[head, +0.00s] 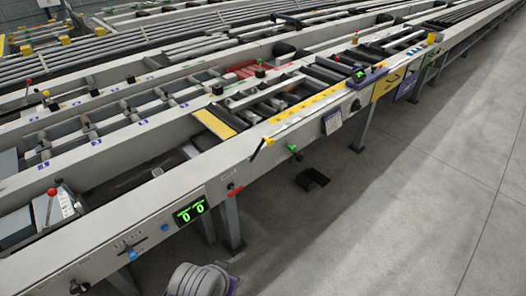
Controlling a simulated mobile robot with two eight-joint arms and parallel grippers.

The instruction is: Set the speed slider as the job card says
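A long runout table (100,262) crosses the view from lower left to upper right. On its front face at lower left is a small marked scale with a blue knob (133,254) beneath it; I cannot read its labels. A red-ball lever (52,191) stands beside a white scale plate (67,204) on top. I cannot tell which of these is the speed slider. A green display (189,212) reads 0 and 0. A white card (332,122) hangs on the front face further right, its text too small to read. Neither gripper is identifiable in view.
A grey rounded, ribbed part (200,280) is at the bottom edge, possibly mine. A yellow-tipped lever (268,142), a green knob (292,148) and a red handle (235,190) stick out from the front face. The concrete floor (400,220) at right is mostly clear.

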